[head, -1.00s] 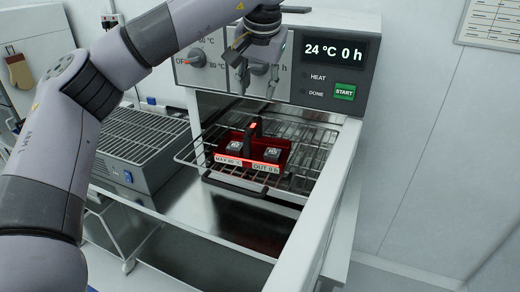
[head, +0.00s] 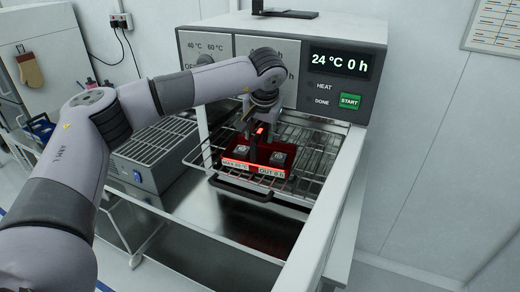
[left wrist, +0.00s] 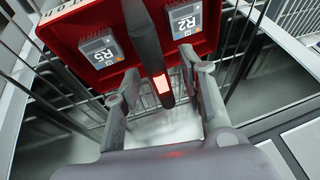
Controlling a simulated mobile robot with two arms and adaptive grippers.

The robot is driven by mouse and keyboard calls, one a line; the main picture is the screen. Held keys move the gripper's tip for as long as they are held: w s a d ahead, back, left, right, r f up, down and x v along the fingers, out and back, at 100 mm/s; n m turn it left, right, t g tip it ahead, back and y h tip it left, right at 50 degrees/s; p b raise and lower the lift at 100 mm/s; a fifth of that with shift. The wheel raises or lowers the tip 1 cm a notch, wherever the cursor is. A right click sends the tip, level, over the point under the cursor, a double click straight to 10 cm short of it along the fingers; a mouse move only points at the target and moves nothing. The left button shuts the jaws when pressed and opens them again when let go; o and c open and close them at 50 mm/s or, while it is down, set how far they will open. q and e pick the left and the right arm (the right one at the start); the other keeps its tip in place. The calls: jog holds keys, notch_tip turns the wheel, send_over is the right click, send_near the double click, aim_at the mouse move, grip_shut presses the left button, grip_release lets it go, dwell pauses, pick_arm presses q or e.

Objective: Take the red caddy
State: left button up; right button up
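The red caddy (head: 254,167) sits on the pulled-out wire rack (head: 305,160) of the oven. It has a dark upright handle (head: 253,150), front labels "MAX 60 °C" and "OUT 0 h", and two grey blocks in it. In the left wrist view the caddy (left wrist: 68,28) shows blocks marked R5 (left wrist: 101,50) and R2 (left wrist: 184,20). My left gripper (head: 250,128) is over the caddy at the handle's top. In the left wrist view its open fingers (left wrist: 158,75) stand on either side of the handle (left wrist: 147,45), with gaps visible. My right gripper is not in view.
The oven (head: 345,100) behind reads 24 °C 0 h, with a green START button (head: 350,101). A grey slatted unit (head: 150,158) stands left of the rack. A pale rail (head: 320,220) runs along the right side. The steel surface (head: 225,222) in front is clear.

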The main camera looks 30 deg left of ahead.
pick_arm(q)
jog(key=shift+w+a+f, duration=0.1)
jog(key=shift+f, duration=0.2)
jog(key=shift+c, duration=0.3)
grip_shut()
jog(key=shift+r, duration=0.1)
dwell(0.4)
